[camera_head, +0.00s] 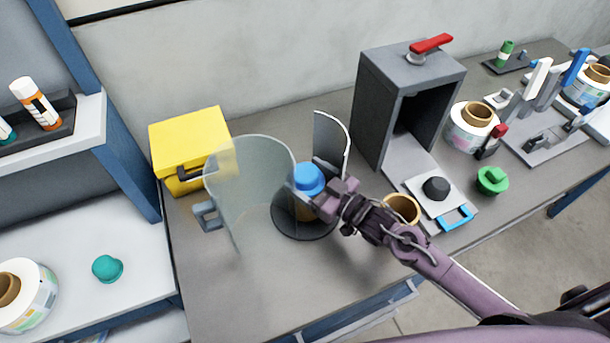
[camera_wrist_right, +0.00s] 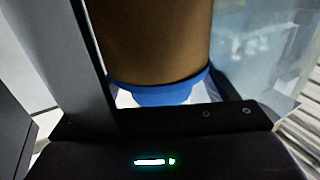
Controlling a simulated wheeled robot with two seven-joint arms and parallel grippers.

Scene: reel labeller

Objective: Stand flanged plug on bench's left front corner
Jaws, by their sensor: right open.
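A blue flanged plug (camera_head: 308,178) sits on top of a brown core that stands on a dark round plate (camera_head: 290,224), inside an open clear guard (camera_head: 240,185). My right gripper (camera_head: 328,198) is open beside the plug and core, reaching in from the right. In the right wrist view the brown core (camera_wrist_right: 155,40) and the blue flange (camera_wrist_right: 160,92) are close in front of the jaws; whether a finger touches them cannot be told. The front left part of the bench (camera_head: 215,300) is bare. My left gripper is out of view.
A yellow box (camera_head: 190,140) stands at the back left. A grey housing (camera_head: 405,100) with a red handle stands behind my right arm. A green plug (camera_head: 492,180), a black knob (camera_head: 436,188) and a label roll (camera_head: 472,128) lie right. A teal plug (camera_head: 107,268) sits on the left shelf.

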